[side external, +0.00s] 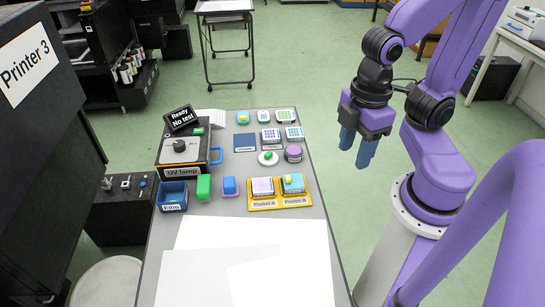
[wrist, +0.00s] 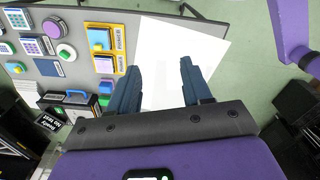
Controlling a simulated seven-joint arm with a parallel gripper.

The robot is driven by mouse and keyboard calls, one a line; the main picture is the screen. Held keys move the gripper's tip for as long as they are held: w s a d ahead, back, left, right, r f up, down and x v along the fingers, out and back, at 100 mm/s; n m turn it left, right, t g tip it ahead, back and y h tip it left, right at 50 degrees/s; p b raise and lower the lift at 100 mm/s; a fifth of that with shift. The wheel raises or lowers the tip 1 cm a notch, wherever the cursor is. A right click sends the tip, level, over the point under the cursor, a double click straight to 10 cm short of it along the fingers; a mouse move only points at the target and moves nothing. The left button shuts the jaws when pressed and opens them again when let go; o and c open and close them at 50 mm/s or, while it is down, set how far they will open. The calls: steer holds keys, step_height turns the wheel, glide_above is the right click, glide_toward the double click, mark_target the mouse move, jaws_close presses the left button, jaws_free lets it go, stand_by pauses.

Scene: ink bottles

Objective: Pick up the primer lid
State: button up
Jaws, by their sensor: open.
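No part is readably marked as the primer lid, so I cannot tell which one it is. A round green piece (side external: 268,155) sits on a white dish (side external: 262,161) on the grey table; the green piece also shows in the wrist view (wrist: 65,54). A round purple piece (side external: 293,153) stands just right of it, and shows in the wrist view too (wrist: 49,29). My gripper (side external: 356,150) is open and empty, in the air past the table's right edge. In the wrist view its fingers (wrist: 160,65) are wide apart, with white sheet behind them.
A yellow tray (side external: 281,208) labelled Pocket A and Pocket B holds small boxes. The UV lamp (side external: 187,148), a blue Film bin (side external: 172,205), and green and blue blocks stand left. Small printed blocks stand at the back. White sheets (side external: 250,235) cover the near table, free of objects.

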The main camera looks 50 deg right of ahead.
steer(key=w+a+f+m, duration=0.1)
steer(key=w+a+m, duration=0.1)
steer(key=w+m, duration=0.75)
steer(key=m, duration=2)
glide_above(268, 153)
step_height(268, 153, down, 8)
step_height(268, 153, down, 18)
steer(key=shift+d+r, duration=0.1)
steer(key=shift+r, duration=0.1)
jaws_close()
